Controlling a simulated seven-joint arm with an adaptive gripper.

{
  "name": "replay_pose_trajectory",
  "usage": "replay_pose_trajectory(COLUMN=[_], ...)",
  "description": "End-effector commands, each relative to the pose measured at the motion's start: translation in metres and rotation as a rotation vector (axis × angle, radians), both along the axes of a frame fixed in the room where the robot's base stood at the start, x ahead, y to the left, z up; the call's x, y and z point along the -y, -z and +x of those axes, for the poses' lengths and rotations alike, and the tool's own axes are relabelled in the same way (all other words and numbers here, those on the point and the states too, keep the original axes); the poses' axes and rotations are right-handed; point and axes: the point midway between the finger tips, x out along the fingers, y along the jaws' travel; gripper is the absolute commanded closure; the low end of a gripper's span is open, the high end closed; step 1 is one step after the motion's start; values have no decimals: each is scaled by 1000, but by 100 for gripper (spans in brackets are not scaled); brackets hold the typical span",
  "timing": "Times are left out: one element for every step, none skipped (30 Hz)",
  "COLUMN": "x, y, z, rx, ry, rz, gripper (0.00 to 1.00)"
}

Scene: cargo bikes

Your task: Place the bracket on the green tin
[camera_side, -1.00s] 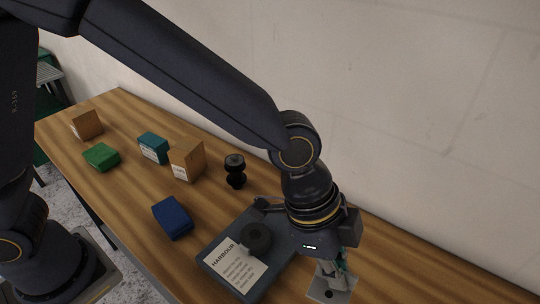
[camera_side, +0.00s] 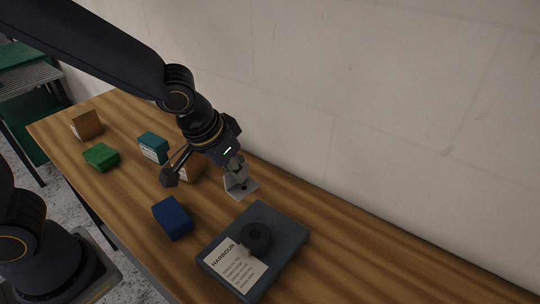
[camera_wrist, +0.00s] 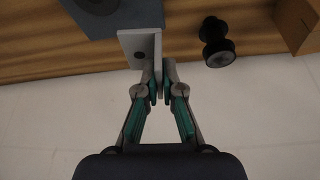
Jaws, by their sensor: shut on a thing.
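The bracket (camera_side: 240,188) is a light grey L-shaped piece with a hole in its plate. My gripper (camera_side: 237,170) is shut on it and holds it above the table, beyond the dark slate box. In the wrist view the bracket (camera_wrist: 140,43) sits between the fingertips (camera_wrist: 161,85), its holed plate reaching to the left. The green tin (camera_side: 101,157) is a small green block flat on the table at the left, well apart from my gripper. Its top looks bare. The wrist view does not show it.
A blue block (camera_side: 172,218), teal box (camera_side: 153,147) and cardboard box (camera_side: 86,125) stand around the left half. Another cardboard box (camera_side: 186,172) is partly behind my gripper. A black spool (camera_wrist: 217,43) stands near.

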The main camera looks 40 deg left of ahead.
Motion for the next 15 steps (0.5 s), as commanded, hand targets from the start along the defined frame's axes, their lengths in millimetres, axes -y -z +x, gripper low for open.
replay_pose_trajectory(x=[-30,-48,-72,-90,-108,-131,-149,-166,-189,-206,-222,-243,-258,-273,-291], y=[-6,-9,-13,-16,-19,-23,-26,-28,-32,-34,-37,-39,-41,-42,-44], z=[4,5,5,4,3,-1,-4,-9,-17,-23,-31,-43,-52,-63,-77], rx=[5,3,3,3,3,3,3,3,3,3,2,2,2,1,2], ry=[-117,-189,-285,-356,-427,-519,-590,-659,-752,-820,-887,-978,-1043,-1109,-1192], rz=[-3,-2,-3,-3,-4,-4,-4,-4,-5,-6,-5,-6,-6,-6,-6], gripper=[100,100,100,100,100,100,100,100,100,100,100,100,100,100,100])
